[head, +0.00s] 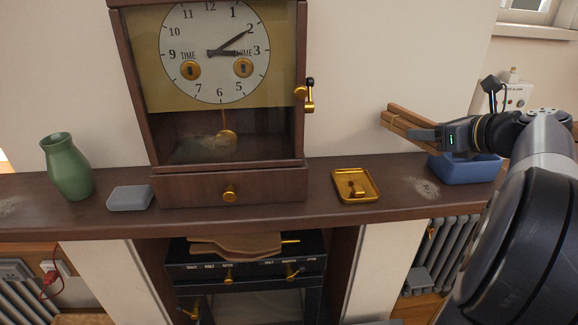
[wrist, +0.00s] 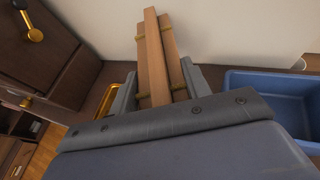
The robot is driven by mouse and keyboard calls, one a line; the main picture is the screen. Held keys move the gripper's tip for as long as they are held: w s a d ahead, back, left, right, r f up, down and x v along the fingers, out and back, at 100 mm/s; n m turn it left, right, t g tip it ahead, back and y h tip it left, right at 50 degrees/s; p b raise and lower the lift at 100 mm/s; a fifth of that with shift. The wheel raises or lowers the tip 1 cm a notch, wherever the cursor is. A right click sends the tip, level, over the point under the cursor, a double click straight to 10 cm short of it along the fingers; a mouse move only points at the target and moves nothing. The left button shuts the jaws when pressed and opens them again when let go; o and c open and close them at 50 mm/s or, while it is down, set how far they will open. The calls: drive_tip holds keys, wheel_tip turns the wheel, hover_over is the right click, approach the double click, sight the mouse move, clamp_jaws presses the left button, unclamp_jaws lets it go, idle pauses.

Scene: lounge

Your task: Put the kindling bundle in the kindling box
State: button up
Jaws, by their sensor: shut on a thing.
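The kindling bundle (head: 399,115) is several wooden sticks tied with bands. My gripper (head: 424,135) is shut on it and holds it above the mantel shelf. In the wrist view the bundle (wrist: 153,50) points away between the two fingers (wrist: 155,92). A blue open box (head: 466,170), which looks like the kindling box, stands at the right end of the shelf, below my gripper and partly hidden by my arm. In the wrist view the box (wrist: 275,88) is to the right of the bundle, apart from it, and the visible part of its inside looks empty.
A brass tray (head: 355,186) with a small item in it lies left of the box on the shelf (head: 320,213). A large clock (head: 228,100) with a drawer stands at the middle. A grey block (head: 130,198) and green vase (head: 67,166) are further left.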

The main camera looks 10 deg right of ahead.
sight(415, 184)
drive_tip(key=shift+s+f+b, duration=0.1)
drive_tip(key=shift+f+b, duration=0.3)
drive_tip(key=shift+f, duration=4.55)
drive_tip(key=shift+f, duration=0.2)
drive_tip(key=o, duration=1)
drive_tip(key=shift+o, duration=0.2)
